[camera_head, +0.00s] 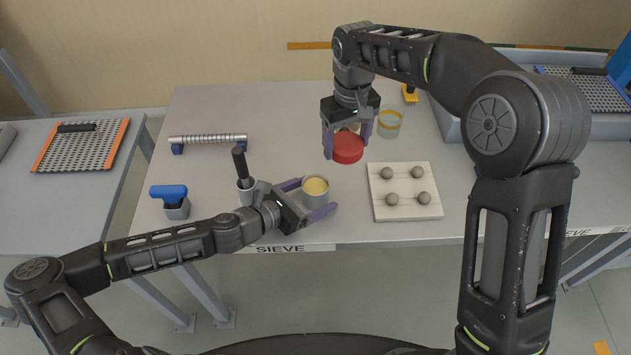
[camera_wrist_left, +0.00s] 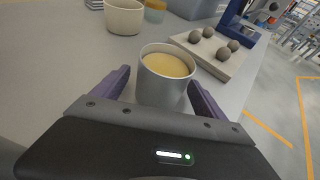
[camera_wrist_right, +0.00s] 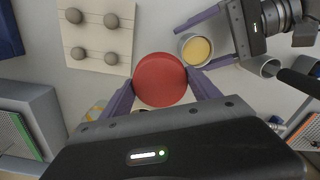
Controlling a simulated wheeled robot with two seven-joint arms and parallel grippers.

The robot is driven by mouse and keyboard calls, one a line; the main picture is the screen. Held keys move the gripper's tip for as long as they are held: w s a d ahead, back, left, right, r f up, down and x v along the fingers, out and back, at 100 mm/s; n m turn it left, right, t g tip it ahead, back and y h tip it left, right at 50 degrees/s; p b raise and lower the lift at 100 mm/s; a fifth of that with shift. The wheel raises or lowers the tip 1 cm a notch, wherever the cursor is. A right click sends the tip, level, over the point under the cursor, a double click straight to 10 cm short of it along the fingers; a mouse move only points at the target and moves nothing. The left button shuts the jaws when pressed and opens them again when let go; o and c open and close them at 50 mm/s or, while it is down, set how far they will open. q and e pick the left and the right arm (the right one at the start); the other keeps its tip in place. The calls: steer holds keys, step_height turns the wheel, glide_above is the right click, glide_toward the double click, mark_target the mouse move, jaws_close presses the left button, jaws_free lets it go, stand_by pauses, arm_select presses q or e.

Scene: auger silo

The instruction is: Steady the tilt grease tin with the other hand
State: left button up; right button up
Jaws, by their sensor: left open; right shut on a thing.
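The grease tin (camera_head: 315,191) is a grey, open-topped tin with pale yellow grease, standing upright on the table. It also shows in the left wrist view (camera_wrist_left: 166,77). My left gripper (camera_head: 305,198) is open, with its purple fingers on either side of the tin; I cannot tell whether they touch it. My right gripper (camera_head: 345,140) is shut on a round red lid (camera_head: 347,150), held above the table, farther back and right of the tin. The lid fills the space between the fingers in the right wrist view (camera_wrist_right: 160,80).
A pale board with several grey balls (camera_head: 405,191) lies right of the tin. A yellow-banded jar (camera_head: 389,124) stands behind. A black-handled tool in a cup (camera_head: 244,184), a blue-handled item (camera_head: 175,202) and a ribbed metal bar (camera_head: 208,139) are left. The table's front edge is close.

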arm_select(q)
steer(key=v, duration=1.2)
steer(key=shift+s, duration=0.1)
stand_by(0.4)
